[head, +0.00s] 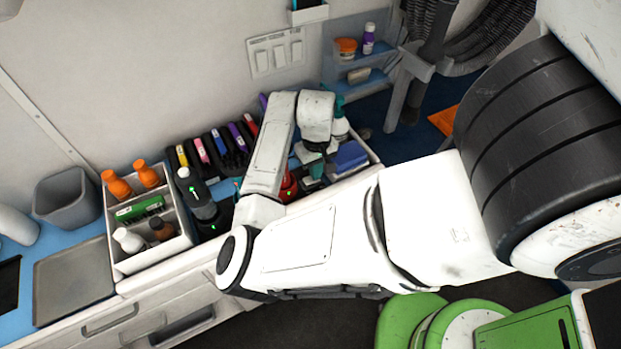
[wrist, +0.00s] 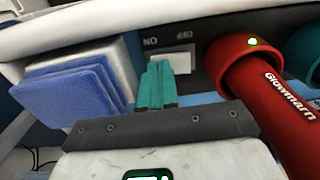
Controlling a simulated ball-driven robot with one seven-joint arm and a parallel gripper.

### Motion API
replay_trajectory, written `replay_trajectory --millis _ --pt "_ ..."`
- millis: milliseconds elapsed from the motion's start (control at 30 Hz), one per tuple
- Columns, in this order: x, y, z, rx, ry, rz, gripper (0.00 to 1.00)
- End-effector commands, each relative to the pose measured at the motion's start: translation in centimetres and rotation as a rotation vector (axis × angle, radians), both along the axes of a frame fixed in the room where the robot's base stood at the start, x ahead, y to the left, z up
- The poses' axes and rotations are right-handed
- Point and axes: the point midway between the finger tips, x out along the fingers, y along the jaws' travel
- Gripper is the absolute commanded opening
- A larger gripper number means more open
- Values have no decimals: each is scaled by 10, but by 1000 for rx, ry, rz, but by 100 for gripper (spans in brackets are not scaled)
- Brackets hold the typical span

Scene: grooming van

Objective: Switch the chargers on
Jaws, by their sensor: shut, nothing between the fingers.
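In the wrist view, a dark strip with upside-down lettering carries a pale switch (wrist: 183,62). My gripper (wrist: 160,68) is shut and empty, its teal fingertips at the switch's left edge; I cannot tell whether they touch it. Right of it is a red Glowmann device (wrist: 272,105) in a red charger (wrist: 225,62) with a lit green light. A teal charger (wrist: 306,50) is cut off at the right edge. In the head view, a black device (head: 197,196) shows green lights, and the red device (head: 288,186) is partly hidden by my arm.
Blue folded cloths (wrist: 72,90) lie close left of my fingers. In the head view, a white caddy (head: 122,264) with bottles stands left of the chargers. A grey bin (head: 68,200) and metal tray (head: 72,283) are further left. Wall switches (head: 276,52) are above.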

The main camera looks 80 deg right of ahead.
Motion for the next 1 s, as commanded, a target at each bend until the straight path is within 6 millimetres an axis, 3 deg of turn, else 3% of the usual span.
replay_trajectory --millis 1000 --pt "0 0 70 -1 1 0 0"
